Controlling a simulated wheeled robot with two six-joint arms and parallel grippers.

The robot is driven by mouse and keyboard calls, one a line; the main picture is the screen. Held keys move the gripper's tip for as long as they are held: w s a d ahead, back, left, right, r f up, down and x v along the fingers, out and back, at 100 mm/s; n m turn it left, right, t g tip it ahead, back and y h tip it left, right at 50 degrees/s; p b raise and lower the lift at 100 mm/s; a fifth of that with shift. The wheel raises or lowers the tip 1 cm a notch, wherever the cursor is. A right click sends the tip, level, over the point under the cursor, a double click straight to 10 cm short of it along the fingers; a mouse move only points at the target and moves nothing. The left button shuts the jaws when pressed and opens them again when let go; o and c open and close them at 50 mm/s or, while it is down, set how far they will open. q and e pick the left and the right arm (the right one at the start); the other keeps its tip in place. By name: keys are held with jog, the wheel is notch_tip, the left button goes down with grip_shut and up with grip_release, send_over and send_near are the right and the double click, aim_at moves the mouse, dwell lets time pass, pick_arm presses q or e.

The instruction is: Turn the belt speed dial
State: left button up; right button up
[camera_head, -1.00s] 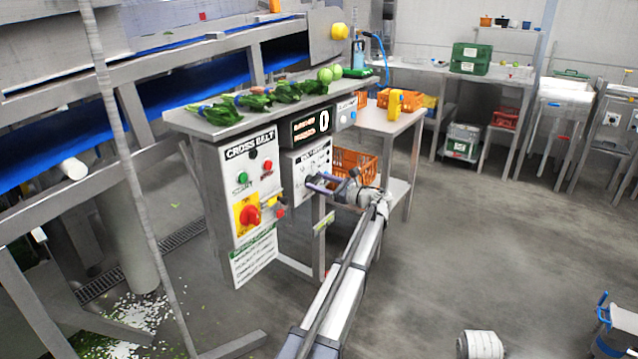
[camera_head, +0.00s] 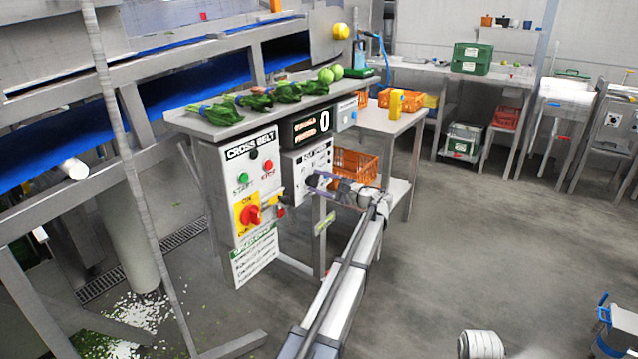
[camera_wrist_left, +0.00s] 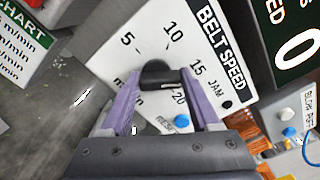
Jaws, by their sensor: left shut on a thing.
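The belt speed dial (camera_wrist_left: 157,74) is a black knob on a white panel (camera_wrist_left: 228,84) printed with 5, 10, 15, 20 and "JAM". In the wrist view my left gripper (camera_wrist_left: 162,84) has its purple fingers on both sides of the knob, shut on it. The knob's exact pointer reading is hard to tell. In the head view my left gripper (camera_head: 328,184) reaches the panel front from the lower right and hides most of the dial. My right gripper is not in view.
The speed display (camera_head: 311,125) above reads 0. To the left is the cross belt box (camera_head: 252,190) with start and stop buttons and a red-yellow switch (camera_head: 250,215). A blue button (camera_wrist_left: 289,133) is near the dial panel. Leafy greens (camera_head: 255,100) lie on the shelf above.

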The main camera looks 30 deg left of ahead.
pick_arm(q)
jog(key=shift+n, duration=0.3)
dwell(0.4)
jog(key=o, duration=1.4)
jog(key=shift+c, duration=0.2)
jog(key=d, duration=0.7)
jog(key=shift+s+d, duration=0.35)
jog(key=shift+d, duration=0.05)
